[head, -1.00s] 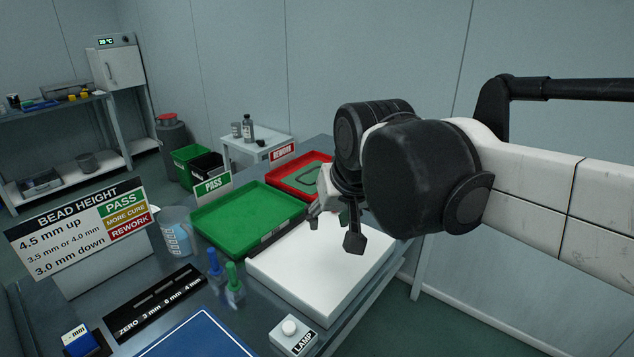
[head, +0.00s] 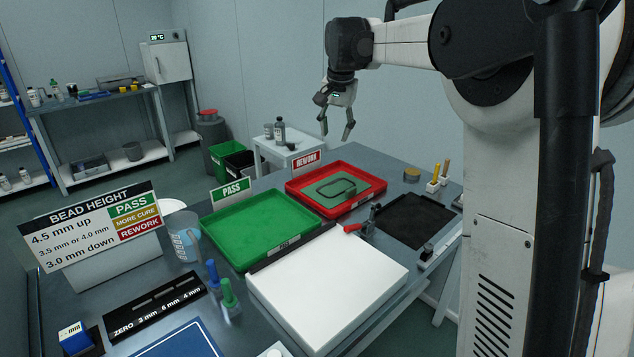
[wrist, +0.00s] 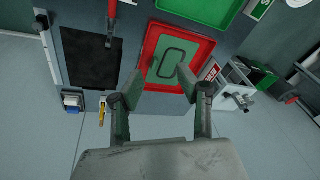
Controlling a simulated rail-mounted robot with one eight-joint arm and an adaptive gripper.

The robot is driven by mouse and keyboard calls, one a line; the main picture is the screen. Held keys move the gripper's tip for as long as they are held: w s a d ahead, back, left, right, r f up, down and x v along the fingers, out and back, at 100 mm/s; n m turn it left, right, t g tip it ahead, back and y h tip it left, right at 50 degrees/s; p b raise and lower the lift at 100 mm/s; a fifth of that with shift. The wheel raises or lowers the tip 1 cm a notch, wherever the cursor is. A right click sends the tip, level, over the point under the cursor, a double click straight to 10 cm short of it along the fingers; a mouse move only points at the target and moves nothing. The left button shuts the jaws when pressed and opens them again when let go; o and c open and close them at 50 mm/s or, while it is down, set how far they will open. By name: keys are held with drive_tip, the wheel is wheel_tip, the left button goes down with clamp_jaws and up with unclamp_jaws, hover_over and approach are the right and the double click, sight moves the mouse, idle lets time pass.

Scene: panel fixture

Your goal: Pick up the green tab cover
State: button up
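A flat green piece with a black outlined loop on it (head: 338,188) lies in the red tray (head: 297,193). It looks like the green cover, but I cannot make out a tab for certain. In the wrist view the green piece (wrist: 160,76) shows between my fingers, well beyond them. My gripper (head: 337,130) is open and empty, held high above the far side of the red tray, apart from everything. In the wrist view my gripper (wrist: 160,82) has its two fingers spread wide.
The green PASS tray (head: 215,238) stands left of the red tray. A white board (head: 330,285) lies in front. A red-handled clamp (head: 360,227) and a black mat (head: 415,222) are to the right.

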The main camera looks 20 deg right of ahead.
drive_tip(key=w+d+f+m+g, duration=0.1)
drive_tip(key=w+d+f, duration=0.2)
drive_tip(key=w, duration=0.2)
drive_tip(key=w+d+f+m, duration=0.2)
drive_tip(key=w+d+f, duration=0.1)
drive_tip(key=w+d, duration=0.15)
drive_tip(key=m+g+p, duration=0.2)
hover_over(351, 188)
wheel_tip(351, 188, down, 10)
drive_tip(key=f, duration=0.1)
wheel_tip(351, 188, down, 14)
drive_tip(key=shift+s+r+b, duration=0.1)
drive_tip(key=shift+s+b, duration=0.05)
drive_tip(key=shift+b, duration=0.55)
clamp_jaws()
